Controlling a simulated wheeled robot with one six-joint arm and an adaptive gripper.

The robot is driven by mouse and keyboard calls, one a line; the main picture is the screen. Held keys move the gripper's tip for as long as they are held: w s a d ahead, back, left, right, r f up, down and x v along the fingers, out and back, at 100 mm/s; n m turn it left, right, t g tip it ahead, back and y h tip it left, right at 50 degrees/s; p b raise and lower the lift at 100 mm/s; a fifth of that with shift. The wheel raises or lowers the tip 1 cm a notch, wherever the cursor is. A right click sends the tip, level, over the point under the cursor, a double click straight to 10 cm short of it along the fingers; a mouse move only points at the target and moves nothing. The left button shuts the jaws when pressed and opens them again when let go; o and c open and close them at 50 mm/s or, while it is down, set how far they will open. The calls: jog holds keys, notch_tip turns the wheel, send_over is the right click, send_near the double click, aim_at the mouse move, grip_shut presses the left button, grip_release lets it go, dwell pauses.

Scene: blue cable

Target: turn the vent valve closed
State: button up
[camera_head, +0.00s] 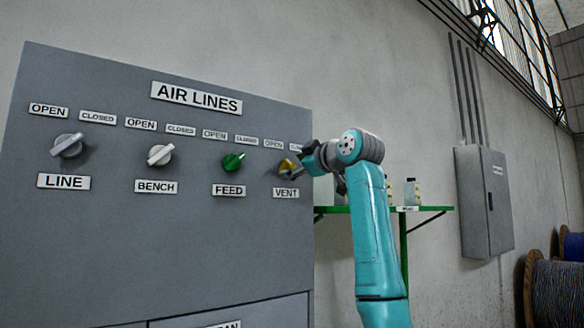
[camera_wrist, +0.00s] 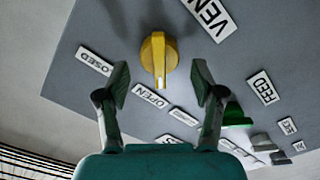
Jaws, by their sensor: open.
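The yellow vent valve knob (camera_wrist: 158,58) is in the upper middle of the wrist view, its ridge running up and down. The ridge's lower end is by the OPEN label (camera_wrist: 150,95); the partly cut-off CLOSED label (camera_wrist: 95,61) is to the left. My gripper (camera_wrist: 161,84) is open, one fingertip on each side below the knob, with no visible contact. In the head view the vent knob (camera_head: 287,166) is at the panel's right end, above the VENT label (camera_head: 286,193). My gripper (camera_head: 301,163) is close at its right and covers part of the CLOSED label.
The grey AIR LINES panel (camera_head: 150,260) also carries a green FEED knob (camera_head: 233,162), a pale BENCH knob (camera_head: 160,155) and a LINE knob (camera_head: 67,146). A green shelf (camera_head: 435,208) with small bottles is behind my arm. A grey wall box (camera_head: 484,200) hangs at the right.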

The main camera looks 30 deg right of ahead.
jog(key=shift+w, duration=0.85)
jog(key=c, duration=1.1)
jog(key=shift+c, duration=0.2)
